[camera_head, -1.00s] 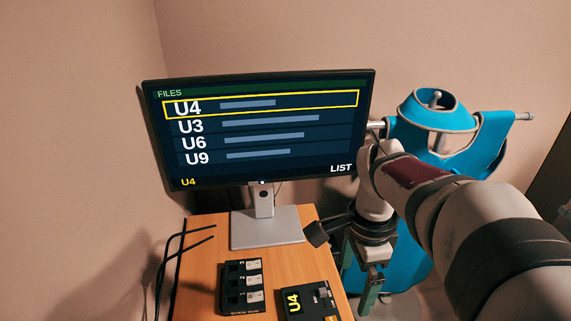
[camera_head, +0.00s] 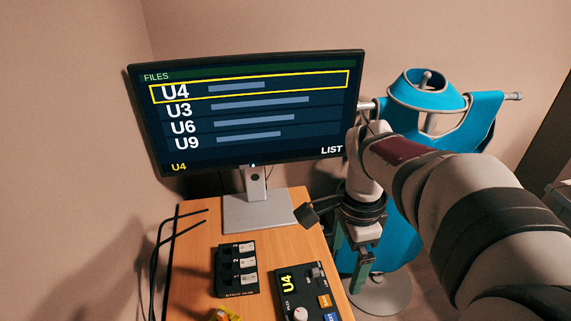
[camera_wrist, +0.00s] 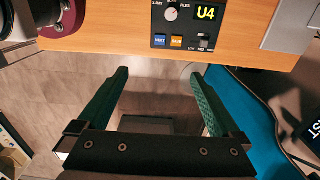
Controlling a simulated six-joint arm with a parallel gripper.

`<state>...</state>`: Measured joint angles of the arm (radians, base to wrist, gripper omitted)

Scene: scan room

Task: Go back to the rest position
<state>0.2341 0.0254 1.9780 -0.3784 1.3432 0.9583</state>
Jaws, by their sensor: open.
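My gripper (camera_head: 357,268) hangs at the right edge of the desk in the head view, pointing down. In the wrist view my gripper (camera_wrist: 158,85) shows two green fingers spread wide apart with nothing between them, over the floor just off the desk edge. The desk (camera_head: 195,262) carries a control box (camera_head: 307,290) with a knob, buttons and a small display reading U4. The control box also shows in the wrist view (camera_wrist: 187,42), beyond the fingertips and apart from them.
A monitor (camera_head: 250,120) lists files with U4 highlighted. A black switch box (camera_head: 236,268) and a yellow item (camera_head: 224,314), partly cut off, lie on the desk. Black cables (camera_head: 158,245) run along its left side. A blue apron (camera_head: 408,225) on a stand is close behind my arm.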

